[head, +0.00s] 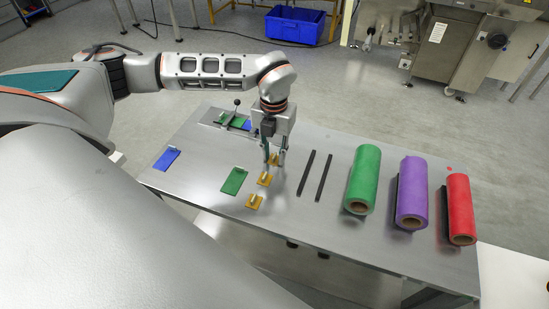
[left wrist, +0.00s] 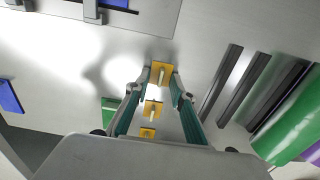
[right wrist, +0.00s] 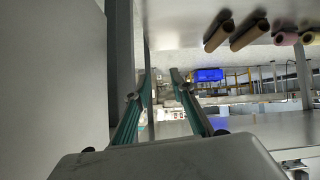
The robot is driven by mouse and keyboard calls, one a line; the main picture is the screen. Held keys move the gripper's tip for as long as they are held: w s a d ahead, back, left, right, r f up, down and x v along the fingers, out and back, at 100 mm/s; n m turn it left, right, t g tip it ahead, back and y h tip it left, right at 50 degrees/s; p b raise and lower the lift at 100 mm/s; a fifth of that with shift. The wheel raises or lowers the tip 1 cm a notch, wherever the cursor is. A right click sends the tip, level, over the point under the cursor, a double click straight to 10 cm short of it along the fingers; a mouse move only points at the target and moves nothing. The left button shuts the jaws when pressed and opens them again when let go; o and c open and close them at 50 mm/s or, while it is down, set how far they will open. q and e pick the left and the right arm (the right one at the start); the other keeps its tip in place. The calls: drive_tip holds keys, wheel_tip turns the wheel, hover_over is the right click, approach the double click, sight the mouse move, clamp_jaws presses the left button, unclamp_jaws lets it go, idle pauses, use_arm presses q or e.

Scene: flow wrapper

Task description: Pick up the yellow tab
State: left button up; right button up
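Several yellow tabs lie in a row on the metal table. In the head view the near one (head: 254,202) and the middle one (head: 265,179) are clear, and the far one (head: 274,160) is partly behind my left gripper (head: 275,163). In the left wrist view the far tab (left wrist: 162,73) sits between the fingertips of my left gripper (left wrist: 160,82), with the middle tab (left wrist: 153,108) and near tab (left wrist: 147,133) below it. The left fingers are apart; I see no contact with the tab. My right gripper (right wrist: 160,82) is open and empty, with no tab in its view.
Green (head: 234,181) and blue (head: 167,159) tabs lie left of the row, and a lever fixture (head: 226,118) stands behind. Two dark bars (head: 315,174) and green (head: 361,180), purple (head: 412,190) and red (head: 460,208) rolls lie right. The metal table (head: 200,190) is bare between them.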

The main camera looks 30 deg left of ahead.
use_arm(q)
clamp_jaws()
drive_tip(key=shift+r, duration=0.1)
